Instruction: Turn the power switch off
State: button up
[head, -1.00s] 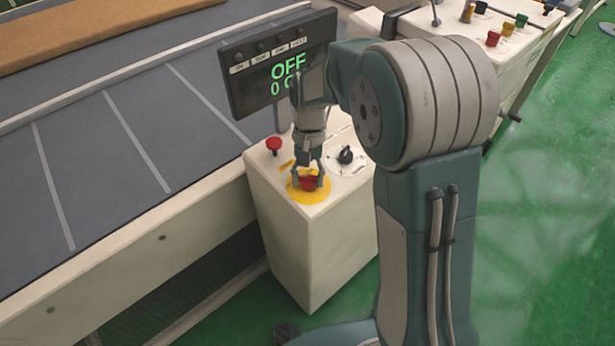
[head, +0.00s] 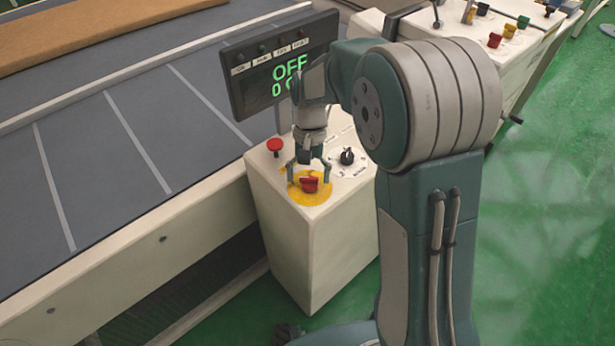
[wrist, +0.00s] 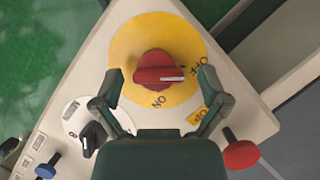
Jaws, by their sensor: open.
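The power switch is a red knob (head: 310,185) on a yellow disc (head: 298,195), on top of a cream control box. In the wrist view, the red knob (wrist: 157,70) has a white mark pointing right, close to the OFF lettering; the ON lettering is below it. The dark display (head: 275,65) shows OFF in green. My gripper (head: 308,172) is just above the knob with its fingers spread. In the wrist view, my gripper (wrist: 164,88) has one fingertip on each side of the knob, both apart from it.
A red mushroom button (head: 274,145) and a black dial (head: 347,157) are on the same box top. The display stands close behind my gripper. A grey conveyor (head: 130,130) is at left, and a second control panel (head: 500,60) is at the back right.

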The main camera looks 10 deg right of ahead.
jog(key=v, duration=1.1)
jog(key=shift+r, duration=0.2)
jog(key=shift+w, duration=0.1)
jog(key=s+d+r+n+t, duration=0.1)
jog(key=s+d+r+t, duration=0.15)
jog(key=s, duration=0.35)
jog(key=s+d+r+t, duration=0.2)
jog(key=s+r+t, duration=0.1)
jog(key=s+r, duration=0.15)
jog(key=s+d+f+t, duration=0.1)
jog(key=s+t, duration=0.1)
jog(key=s, duration=0.4)
jog(key=s+d+f+n+t, duration=0.1)
jog(key=s+d+t, duration=0.1)
jog(key=s, duration=0.3)
jog(key=shift+s+d+f+t+h, duration=0.25)
jog(key=shift+s+d+t+h, duration=0.1)
jog(key=shift+s+h, duration=0.05)
